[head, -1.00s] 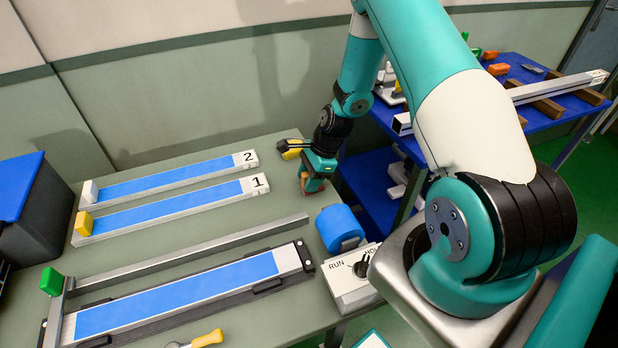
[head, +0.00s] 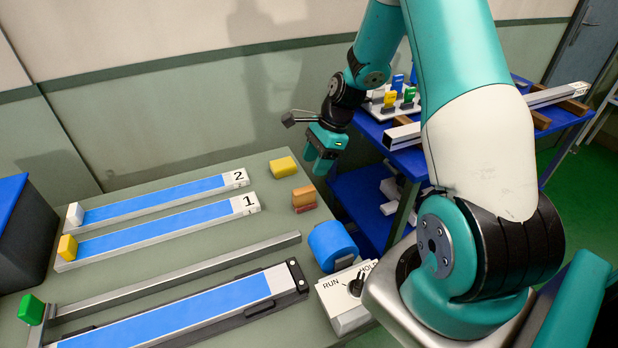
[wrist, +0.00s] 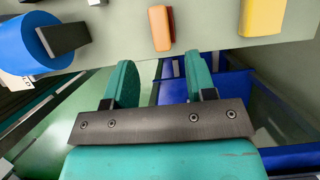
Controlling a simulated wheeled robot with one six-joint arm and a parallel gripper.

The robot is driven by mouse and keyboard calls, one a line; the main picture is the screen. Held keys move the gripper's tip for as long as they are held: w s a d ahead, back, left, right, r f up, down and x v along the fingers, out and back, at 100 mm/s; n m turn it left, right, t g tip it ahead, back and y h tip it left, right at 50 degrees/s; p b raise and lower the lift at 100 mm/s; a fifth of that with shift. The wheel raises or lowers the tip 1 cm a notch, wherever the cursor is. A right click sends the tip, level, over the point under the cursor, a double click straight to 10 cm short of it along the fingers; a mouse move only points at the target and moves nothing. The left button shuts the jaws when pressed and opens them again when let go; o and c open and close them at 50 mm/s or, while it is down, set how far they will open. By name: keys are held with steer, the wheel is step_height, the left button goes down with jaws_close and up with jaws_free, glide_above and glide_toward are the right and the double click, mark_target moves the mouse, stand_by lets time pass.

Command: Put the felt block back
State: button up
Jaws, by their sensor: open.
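The felt block, an orange-brown block with a dark red lower layer (head: 303,198), rests on the grey-green bench near its right edge, between the yellow block and the blue roll. It also shows in the wrist view (wrist: 160,28), beyond the fingertips and apart from them. My gripper (head: 320,168) is raised above and behind the block, past the bench's right edge. In the wrist view my gripper (wrist: 158,75) has its two teal fingers spread wide, with nothing between them.
A yellow block (head: 283,167) lies behind the felt block. A blue roll (head: 332,246) and a RUN/HOLD switch box (head: 347,300) stand in front. Blue-topped rails numbered 1 (head: 160,230) and 2 (head: 160,199) lie left. A blue side table (head: 385,125) stands right.

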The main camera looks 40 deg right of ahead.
steer(key=s+a+r+n, duration=0.2)
steer(key=a+r+n, duration=0.4)
steer(key=a+r, duration=0.1)
steer(key=s+a+r+n, duration=0.3)
steer(key=a+r+n, duration=0.3)
steer(key=a, duration=0.2)
steer(key=s+a+r+n, duration=0.4)
steer(key=s+a+n, duration=0.1)
steer(key=s+n, duration=0.3)
steer(key=s+a+r+n+g, duration=0.1)
steer(key=s+a+r+n, duration=0.2)
steer(key=s+a+n, duration=0.2)
steer(key=s+n, duration=0.3)
steer(key=shift+s+a+r, duration=0.2)
steer(key=shift+a+r, duration=0.1)
steer(key=shift+r, duration=0.1)
